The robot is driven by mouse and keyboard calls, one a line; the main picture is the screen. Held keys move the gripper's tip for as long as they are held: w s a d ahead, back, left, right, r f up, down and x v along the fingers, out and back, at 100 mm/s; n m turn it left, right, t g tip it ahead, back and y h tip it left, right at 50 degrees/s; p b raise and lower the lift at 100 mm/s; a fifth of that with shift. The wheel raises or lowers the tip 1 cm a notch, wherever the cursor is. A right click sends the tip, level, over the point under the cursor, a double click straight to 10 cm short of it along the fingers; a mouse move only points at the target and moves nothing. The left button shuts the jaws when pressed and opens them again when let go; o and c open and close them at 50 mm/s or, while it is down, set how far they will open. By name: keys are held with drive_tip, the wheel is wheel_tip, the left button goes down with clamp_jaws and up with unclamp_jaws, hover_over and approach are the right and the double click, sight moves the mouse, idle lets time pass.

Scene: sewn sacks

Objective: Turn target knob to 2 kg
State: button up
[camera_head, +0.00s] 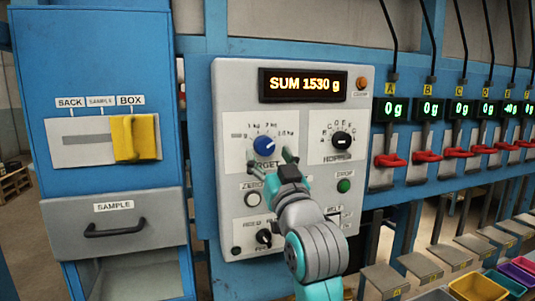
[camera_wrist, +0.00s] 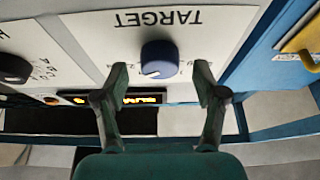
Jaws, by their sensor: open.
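The target knob (camera_head: 264,146) is a round blue knob with a white pointer mark on the grey panel. In the head view its mark points to the upper right; the scale labels around it are too small to read surely. In the wrist view the knob (camera_wrist: 158,60) sits between the two fingertips, with gaps on both sides, under the upside-down word TARGET. My gripper (camera_head: 269,162) is open and empty in front of the panel, just below the knob. It also shows in the wrist view (camera_wrist: 161,72). The fingers partly cover the TARGET label in the head view.
The display (camera_head: 303,86) reads SUM 1530 g. The black hopper knob (camera_head: 341,141), green drop button (camera_head: 344,186) and zero button (camera_head: 252,199) are close by. A yellow flap (camera_head: 135,138) stands at BOX on the left. Red levers (camera_head: 389,160) line the right.

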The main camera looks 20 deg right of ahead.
drive_tip(key=shift+x, duration=0.8)
drive_tip(key=c, duration=1.1)
drive_tip(key=shift+c, duration=0.2)
drive_tip(key=shift+n, duration=0.4)
drive_tip(key=n+y, duration=0.2)
drive_tip(key=n, duration=0.1)
drive_tip(key=n+y, duration=0.1)
drive_tip(key=shift+d+n, duration=0.25)
drive_tip(key=shift+n, duration=0.15)
drive_tip(key=shift+d+r+n+g+y, duration=0.1)
drive_tip(key=shift+n+g+y, duration=0.45)
drive_tip(key=shift+n, duration=0.85)
drive_tip(key=shift+n+g+y, duration=0.35)
drive_tip(key=shift+n+y, duration=0.4)
drive_tip(key=shift+n, duration=0.65)
